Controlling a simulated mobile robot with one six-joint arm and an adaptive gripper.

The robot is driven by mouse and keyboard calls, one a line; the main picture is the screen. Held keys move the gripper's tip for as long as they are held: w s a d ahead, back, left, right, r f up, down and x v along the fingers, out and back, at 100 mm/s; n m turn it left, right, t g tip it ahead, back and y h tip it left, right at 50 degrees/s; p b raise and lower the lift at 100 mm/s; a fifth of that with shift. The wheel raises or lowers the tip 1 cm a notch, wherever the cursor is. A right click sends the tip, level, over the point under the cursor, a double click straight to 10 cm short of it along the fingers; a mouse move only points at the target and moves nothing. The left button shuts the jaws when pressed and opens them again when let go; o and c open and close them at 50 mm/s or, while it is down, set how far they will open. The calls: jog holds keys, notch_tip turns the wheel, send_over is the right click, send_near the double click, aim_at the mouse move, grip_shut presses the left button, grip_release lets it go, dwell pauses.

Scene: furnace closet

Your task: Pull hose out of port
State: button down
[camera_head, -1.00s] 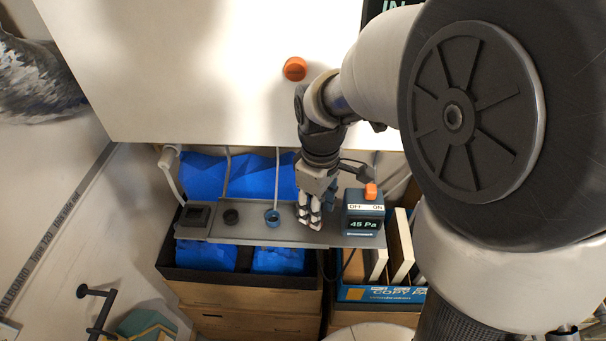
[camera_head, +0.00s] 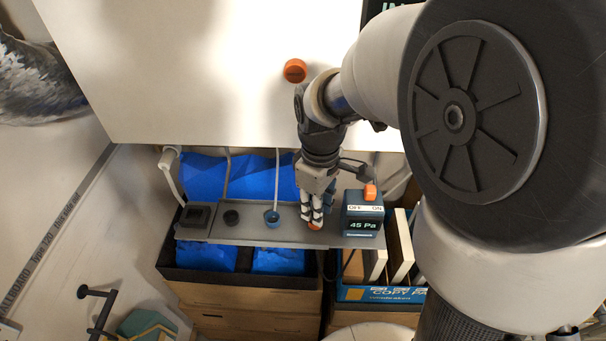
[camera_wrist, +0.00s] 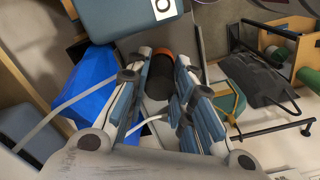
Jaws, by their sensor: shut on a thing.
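My gripper (camera_head: 315,212) points down over the grey shelf and is shut on a black cylinder with an orange end. Its orange end (camera_head: 315,226) shows at the fingertips in the head view. The wrist view shows the dark cylinder (camera_wrist: 158,80) between the fingers; I cannot tell if it is the hose end, or whether it sits in a port. A blue round port (camera_head: 272,217) stands on the shelf to the left, with a thin pale hose (camera_head: 276,180) running down to it. A black round fitting (camera_head: 231,217) is farther left.
A blue gauge box (camera_head: 363,212) reading 45 Pa, with an orange switch, stands close right of my gripper. A black square fitting (camera_head: 194,216) sits at the shelf's left end. A white panel (camera_head: 220,75) with an orange knob (camera_head: 295,70) is behind.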

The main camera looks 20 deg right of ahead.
jog(key=shift+r+p, duration=0.5)
jog(key=shift+r, duration=0.2)
jog(key=shift+r, duration=0.15)
jog(key=shift+r+p, duration=2.45)
jog(key=shift+r, duration=0.5)
jog(key=shift+s+f, duration=0.1)
